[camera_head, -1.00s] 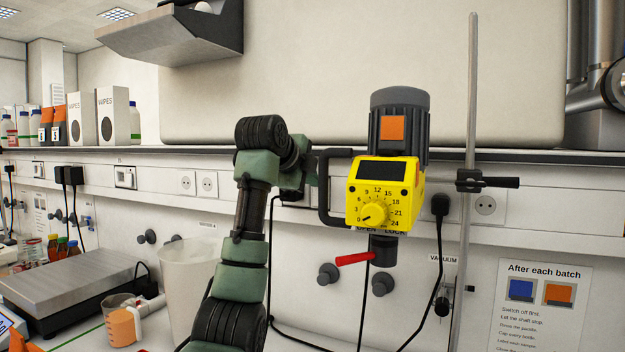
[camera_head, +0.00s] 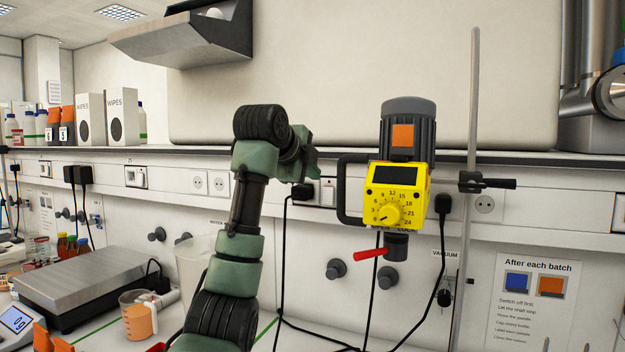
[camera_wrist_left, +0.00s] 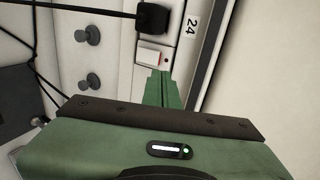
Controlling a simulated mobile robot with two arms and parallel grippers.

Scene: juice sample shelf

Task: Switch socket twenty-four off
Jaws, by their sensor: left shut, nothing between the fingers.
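Socket twenty-four shows in the left wrist view with its "24" label (camera_wrist_left: 191,25), a black plug (camera_wrist_left: 153,17) and a white rocker switch (camera_wrist_left: 150,55) with a red strip at one edge. I cannot tell for sure which way the rocker is set. In the head view the switch (camera_head: 328,190) is right of the black plug (camera_head: 301,192), on the wall rail. My left gripper (camera_head: 313,172) is shut and empty, just above and left of the switch. In the wrist view its green fingertips (camera_wrist_left: 160,74) are close to the switch; contact cannot be told. My right gripper is out of view.
A yellow stirrer (camera_head: 397,190) with a black side handle hangs just right of the switch, by a metal rod (camera_head: 473,120). Cables hang below the plug. A beaker of orange juice (camera_head: 138,318) and a scale (camera_head: 88,285) stand at left.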

